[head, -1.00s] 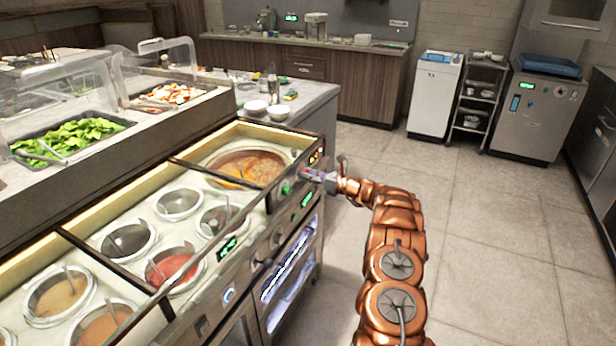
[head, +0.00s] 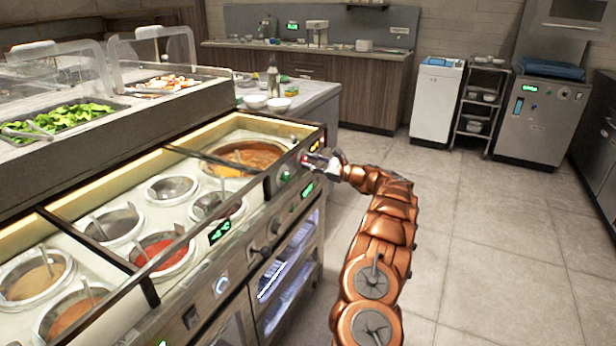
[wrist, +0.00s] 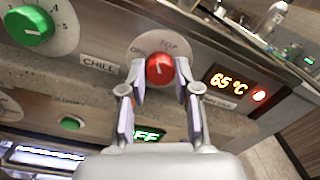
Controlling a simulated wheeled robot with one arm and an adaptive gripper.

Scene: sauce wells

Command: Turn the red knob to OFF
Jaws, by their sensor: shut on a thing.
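The red knob (wrist: 160,70) sits on a pale round dial on the front panel in the wrist view. Lettering like HOT shows above it, with partly hidden letters to its left. A short white mark shows on the knob's face; its exact setting is hard to read. My gripper (wrist: 160,82) is shut on the knob, one finger on each side. In the head view my gripper (head: 311,161) is at the right end of the counter's front panel, and the knob is too small there to make out clearly.
A lit display (wrist: 229,84) reads 65 °C beside a small red light (wrist: 260,95). A larger green knob (wrist: 31,26) is at the left, near a CHILL label (wrist: 99,63). Sauce wells (head: 171,188) line the counter. Open floor (head: 470,230) lies to the right.

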